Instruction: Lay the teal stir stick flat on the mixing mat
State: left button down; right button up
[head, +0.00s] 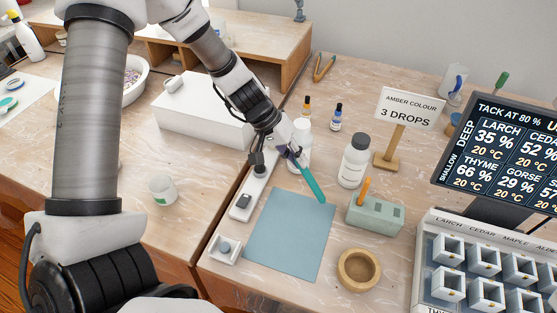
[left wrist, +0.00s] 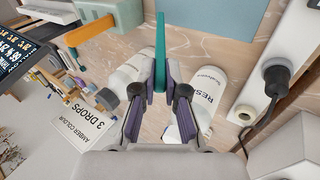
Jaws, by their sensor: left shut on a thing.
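The teal stir stick (head: 311,180) is held in my left gripper (head: 287,152), tilted down to the right, with its lower end over the upper right part of the mat. I cannot tell whether that end touches the mat. In the left wrist view the stick (left wrist: 160,45) stands between the two purple-padded fingers of the gripper (left wrist: 160,85), which are closed on it. The mixing mat (head: 285,235) is a flat blue-grey sheet on the table, and its surface is bare. My right gripper does not show in either view.
White bottles (head: 353,162) stand behind the mat. A green block (head: 375,213) with an orange stick and a wooden bowl (head: 359,269) stand right of it. A white power strip (head: 249,190) lies left. A sign (head: 408,108), screen (head: 506,150) and mould rack (head: 480,265) are farther right.

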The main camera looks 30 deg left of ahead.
pick_arm(q)
jog(key=s+a+f+t+h+b, duration=0.1)
jog(key=f+h+b, duration=0.1)
jog(key=f+b, duration=0.2)
jog(key=s+a+f+n+t+h+b, duration=0.1)
jog(key=f+h+b, duration=0.2)
jog(key=b, duration=0.3)
jog(key=s+a+f+t+h+b, duration=0.1)
jog(key=a+f+h+b, duration=0.1)
jog(key=f+b, duration=0.3)
jog(key=shift+s+f+n+h+b, duration=0.1)
jog(key=shift+s+n+h+b, duration=0.2)
jog(key=shift+h+b, duration=0.15)
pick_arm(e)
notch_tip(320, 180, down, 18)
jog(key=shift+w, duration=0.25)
pick_arm(q)
jog(key=shift+d, duration=0.1)
jog(key=c, duration=1.2)
grip_release()
jog(key=shift+o, duration=0.2)
notch_tip(320, 180, up, 10)
jog(key=shift+w, duration=0.1)
